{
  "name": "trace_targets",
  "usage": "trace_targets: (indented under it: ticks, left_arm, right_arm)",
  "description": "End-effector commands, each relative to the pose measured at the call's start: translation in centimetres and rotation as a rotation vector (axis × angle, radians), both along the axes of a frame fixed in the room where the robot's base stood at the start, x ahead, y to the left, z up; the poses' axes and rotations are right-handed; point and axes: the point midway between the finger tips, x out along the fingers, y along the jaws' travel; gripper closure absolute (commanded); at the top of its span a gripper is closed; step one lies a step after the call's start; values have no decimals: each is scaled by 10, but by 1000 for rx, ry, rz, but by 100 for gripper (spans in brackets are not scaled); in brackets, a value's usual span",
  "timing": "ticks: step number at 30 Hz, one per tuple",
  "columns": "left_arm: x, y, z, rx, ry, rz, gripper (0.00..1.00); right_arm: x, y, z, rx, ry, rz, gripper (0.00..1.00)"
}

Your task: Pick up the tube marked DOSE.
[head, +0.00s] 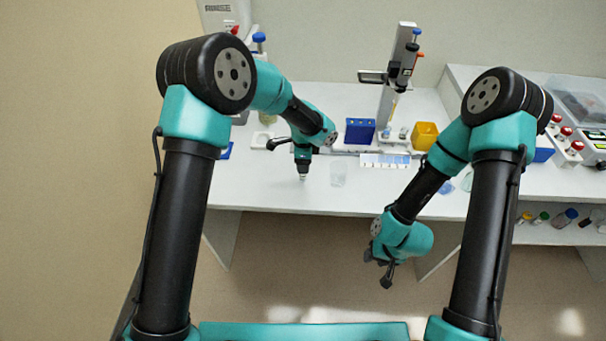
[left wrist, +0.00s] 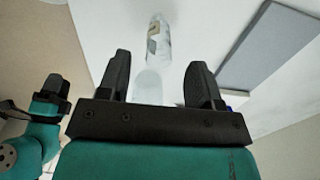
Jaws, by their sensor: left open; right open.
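My left gripper (head: 303,172) is low over the front part of the bench, pointing down. In the left wrist view its fingers (left wrist: 158,80) are apart, with nothing gripped between them. A clear tube-like thing with a pale label (left wrist: 158,42) lies beyond the fingertips; its marking is too small to read. A small whitish bit (head: 303,178) shows just under the left gripper in the head view. I cannot tell whether it is the tube marked DOSE. My right gripper (head: 386,275) hangs open and empty in front of the bench edge.
A clear cup (head: 338,174) stands just right of my left gripper. Behind are a blue rack (head: 359,131), a yellow box (head: 425,135), a white strip (head: 385,160) and a tall grey stand (head: 397,75). The bench (head: 250,195) front left is clear.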

Motion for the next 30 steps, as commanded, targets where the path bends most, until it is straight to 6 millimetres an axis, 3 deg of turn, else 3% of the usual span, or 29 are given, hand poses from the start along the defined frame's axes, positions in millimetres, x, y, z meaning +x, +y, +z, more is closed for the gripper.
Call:
trace_targets:
  ticks: [11, 22, 30]
  left_arm:
    - [0, 0, -3, 0, 0, 1, 41]
    - [-2, 2, -47, 0, 1, 1, 41]
    - [-2, 2, -52, 0, -1, 1, 41]
  right_arm:
    - [0, 0, 0, 0, 0, 0, 57]
    - [0, 0, 0, 0, 0, 0, 57]
    - [0, 0, 0, 0, 0, 0, 57]
